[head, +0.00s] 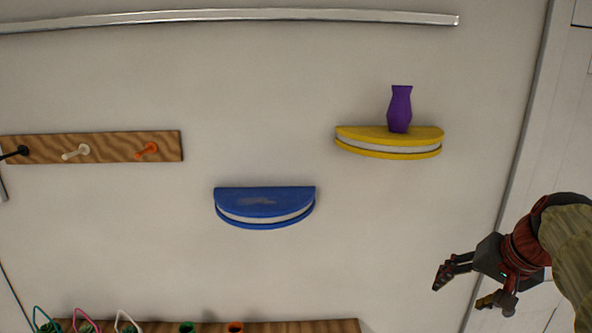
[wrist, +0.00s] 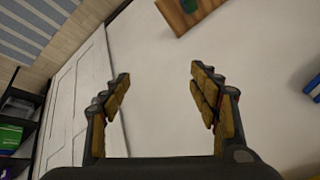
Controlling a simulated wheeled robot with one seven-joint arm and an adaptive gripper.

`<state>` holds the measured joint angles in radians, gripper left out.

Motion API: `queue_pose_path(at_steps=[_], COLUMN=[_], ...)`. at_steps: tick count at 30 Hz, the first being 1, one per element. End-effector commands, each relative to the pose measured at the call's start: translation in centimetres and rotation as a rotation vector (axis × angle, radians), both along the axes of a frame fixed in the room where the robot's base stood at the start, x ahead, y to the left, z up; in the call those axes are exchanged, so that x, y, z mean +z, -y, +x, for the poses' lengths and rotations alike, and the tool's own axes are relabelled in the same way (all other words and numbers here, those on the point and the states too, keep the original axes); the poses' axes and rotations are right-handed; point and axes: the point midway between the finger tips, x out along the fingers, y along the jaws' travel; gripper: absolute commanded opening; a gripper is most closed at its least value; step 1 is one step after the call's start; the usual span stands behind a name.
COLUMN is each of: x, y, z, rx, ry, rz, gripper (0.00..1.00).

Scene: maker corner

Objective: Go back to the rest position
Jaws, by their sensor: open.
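My gripper (head: 468,288) is at the lower right of the head view, to the right of and below the shelves. It is open and empty. In the wrist view my gripper (wrist: 155,90) shows both fingers spread apart, with only the pale wall between them. No thing is close to the fingers.
A purple vase (head: 400,110) stands upright on the yellow shelf (head: 390,144). A blue shelf (head: 265,206) at the middle is bare. A wooden peg rail (head: 113,147) is at the left. A wooden ledge (head: 300,326) runs along the bottom. A dark shelf unit (wrist: 22,125) shows at the wrist view's left.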

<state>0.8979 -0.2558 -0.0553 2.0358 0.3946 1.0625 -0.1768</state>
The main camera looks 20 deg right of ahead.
Motion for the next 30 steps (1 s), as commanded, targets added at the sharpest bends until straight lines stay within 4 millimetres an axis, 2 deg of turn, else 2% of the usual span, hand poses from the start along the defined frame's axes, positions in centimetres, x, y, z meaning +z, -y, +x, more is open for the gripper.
queue_pose_path(at_steps=[1,6,12,18,21,24,30], x=[-3.3,-10.5,-17.6,-23.3,-24.6,-24.8,-25.2], y=[-2.6,-8.9,-15.3,-21.2,-23.9,-25.8,-27.5], z=[-0.3,-2.0,-4.3,-6.5,-7.0,-7.0,-7.0], rx=[0.032,0.136,0.325,0.549,0.637,0.701,0.763], ry=[-0.031,-0.109,-0.148,-0.14,-0.106,-0.068,-0.045], rz=[-0.021,-0.108,-0.219,-0.301,-0.319,-0.335,-0.342], gripper=[0.61,0.61,0.61,0.61,0.61,0.61,0.61])
